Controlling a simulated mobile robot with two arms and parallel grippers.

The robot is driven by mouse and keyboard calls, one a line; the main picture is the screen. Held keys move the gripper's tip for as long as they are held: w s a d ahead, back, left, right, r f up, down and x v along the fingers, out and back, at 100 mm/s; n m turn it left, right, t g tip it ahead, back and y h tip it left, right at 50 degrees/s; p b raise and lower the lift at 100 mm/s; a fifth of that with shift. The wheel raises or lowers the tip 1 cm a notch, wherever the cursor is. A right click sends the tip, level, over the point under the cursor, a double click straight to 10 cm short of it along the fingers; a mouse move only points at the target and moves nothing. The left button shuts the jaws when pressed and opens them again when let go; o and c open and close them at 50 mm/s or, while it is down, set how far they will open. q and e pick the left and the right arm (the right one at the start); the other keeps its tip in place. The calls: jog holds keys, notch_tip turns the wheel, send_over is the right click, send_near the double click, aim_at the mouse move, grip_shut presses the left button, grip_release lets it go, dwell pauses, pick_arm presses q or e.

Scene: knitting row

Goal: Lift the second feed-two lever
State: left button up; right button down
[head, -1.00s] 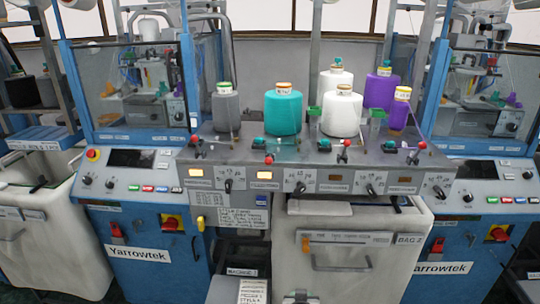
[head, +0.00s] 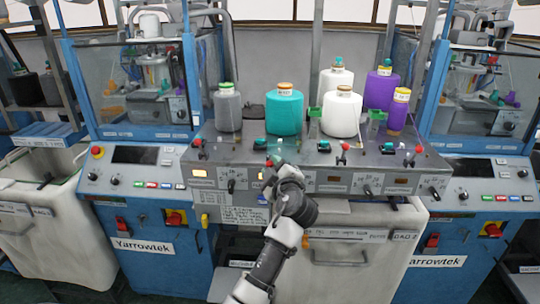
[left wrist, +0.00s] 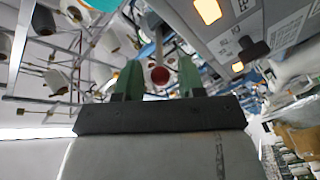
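A row of small levers with red knobs stands on the grey feed panel (head: 320,160). Knobs show at the left (head: 199,142), right of centre (head: 344,147) and far right (head: 419,149). My left gripper (head: 274,163) is at the second lever from the left, mostly hiding it in the head view. In the left wrist view, that lever's red knob (left wrist: 160,75) shows between the two green fingertips, which stand apart on either side of it. Whether they touch it cannot be told. The panel labels are too small to read. My right gripper is not in view.
Yarn cones stand behind the levers, including a teal cone (head: 284,112), a white cone (head: 341,114) and a grey cone (head: 227,110). Black switches (head: 367,190) and amber lights line the panel's front face. A white bin (head: 355,262) stands below.

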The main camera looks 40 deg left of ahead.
aim_at(270, 160)
pick_arm(q)
jog(key=shift+p+x, duration=0.5)
jog(key=shift+x, duration=1.15)
grip_shut()
